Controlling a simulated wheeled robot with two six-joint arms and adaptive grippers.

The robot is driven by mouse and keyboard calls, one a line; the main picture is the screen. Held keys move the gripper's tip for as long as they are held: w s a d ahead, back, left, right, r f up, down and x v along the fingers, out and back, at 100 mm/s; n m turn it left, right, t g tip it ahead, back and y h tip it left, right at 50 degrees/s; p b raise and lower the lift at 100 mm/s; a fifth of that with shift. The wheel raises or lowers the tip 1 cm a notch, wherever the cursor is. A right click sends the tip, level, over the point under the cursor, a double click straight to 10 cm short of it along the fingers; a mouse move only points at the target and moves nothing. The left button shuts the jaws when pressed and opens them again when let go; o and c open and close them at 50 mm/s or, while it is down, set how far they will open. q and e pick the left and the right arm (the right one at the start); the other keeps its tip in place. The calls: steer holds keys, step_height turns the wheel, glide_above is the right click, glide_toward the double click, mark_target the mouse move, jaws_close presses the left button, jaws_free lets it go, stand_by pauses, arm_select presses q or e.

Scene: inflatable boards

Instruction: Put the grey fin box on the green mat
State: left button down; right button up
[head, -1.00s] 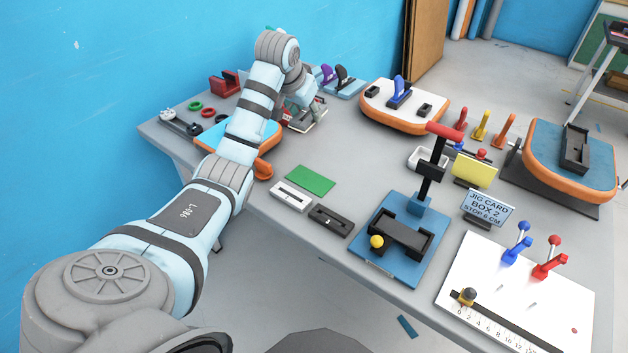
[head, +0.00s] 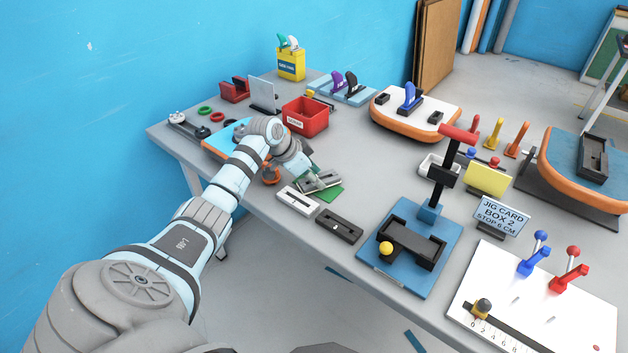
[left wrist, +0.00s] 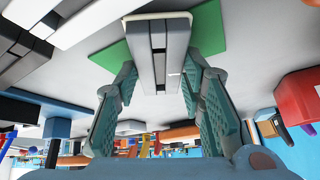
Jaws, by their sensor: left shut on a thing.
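My left gripper (head: 310,178) is shut on the grey fin box (head: 322,181), a slotted block with a pale flange. The box is over the green mat (head: 331,194) near the table's front edge and hides much of it. In the left wrist view the box (left wrist: 159,52) lies between the two fingers (left wrist: 160,72), with green mat (left wrist: 208,30) showing on both sides. I cannot tell whether the box touches the mat. My right gripper is not in view.
A white slotted box (head: 298,200) and a black one (head: 339,226) lie just in front of the mat. A red bin (head: 306,117) stands behind my gripper. A blue jig with a black cradle (head: 404,244) stands to the right. Bare table lies between bin and jig.

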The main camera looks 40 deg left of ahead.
arm_select(q)
steer(key=shift+f, duration=0.3)
steer(key=c, duration=1)
jaws_free()
steer(key=shift+c, duration=0.2)
steer(key=shift+r, duration=0.1)
steer(key=p+v, duration=0.2)
steer(key=v, duration=1)
steer(key=shift+w, duration=0.1)
